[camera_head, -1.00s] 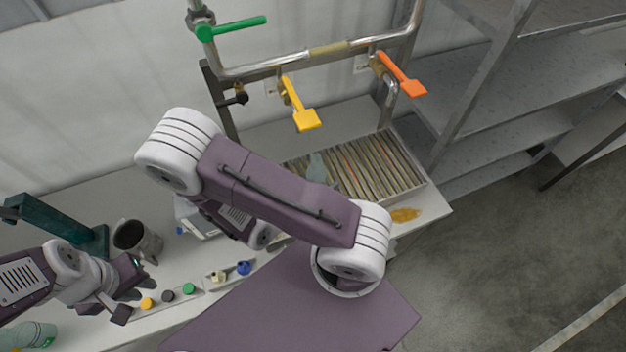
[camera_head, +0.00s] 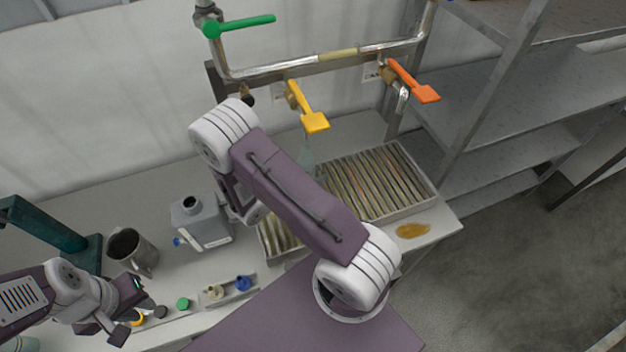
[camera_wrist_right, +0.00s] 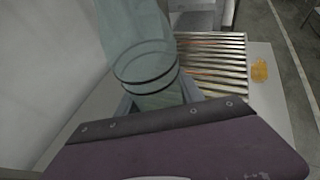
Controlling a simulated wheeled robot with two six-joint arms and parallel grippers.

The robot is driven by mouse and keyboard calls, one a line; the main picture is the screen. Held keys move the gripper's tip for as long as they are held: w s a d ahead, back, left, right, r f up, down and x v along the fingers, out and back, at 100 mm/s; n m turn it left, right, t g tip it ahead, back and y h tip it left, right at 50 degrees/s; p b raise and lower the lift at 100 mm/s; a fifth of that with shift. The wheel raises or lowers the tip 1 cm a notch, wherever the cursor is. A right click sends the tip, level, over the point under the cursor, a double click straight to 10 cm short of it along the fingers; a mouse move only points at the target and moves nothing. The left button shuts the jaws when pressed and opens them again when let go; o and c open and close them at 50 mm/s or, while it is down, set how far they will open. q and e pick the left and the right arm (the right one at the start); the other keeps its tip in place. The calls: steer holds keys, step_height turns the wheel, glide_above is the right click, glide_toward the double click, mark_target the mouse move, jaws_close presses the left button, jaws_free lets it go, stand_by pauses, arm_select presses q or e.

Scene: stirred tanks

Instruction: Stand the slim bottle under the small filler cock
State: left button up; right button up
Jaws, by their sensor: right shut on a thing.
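The slim bottle, pale translucent green, fills the upper middle of the right wrist view (camera_wrist_right: 148,62), between the fingers of my right gripper (camera_wrist_right: 160,98). In the head view part of the bottle (camera_head: 306,156) shows above the slatted tray, below the yellow-handled cock (camera_head: 306,108); my right arm hides the right gripper there. A smaller dark cock (camera_head: 247,95) on the left of the pipe frame is partly behind my arm. An orange-handled cock (camera_head: 412,84) is on the right. My left gripper (camera_head: 132,322) is open and empty over the front left of the bench.
The slatted tray (camera_head: 432,190) lies under the pipes, beside an amber spill (camera_head: 412,231). Metal shelving (camera_head: 500,120) borders the right. A green-handled valve (camera_head: 240,26) is at the top.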

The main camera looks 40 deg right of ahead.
step_height(320, 180, down, 3)
steer(key=shift+s+f+p, duration=0.1)
steer(key=shift+f+p, duration=0.1)
steer(key=shift+p, duration=0.25)
steer(key=shift+f, duration=0.35)
steer(key=shift+f, duration=0.2)
steer(key=o, duration=1.3)
steer(key=shift+r, duration=0.1)
steer(key=shift+o, duration=0.2)
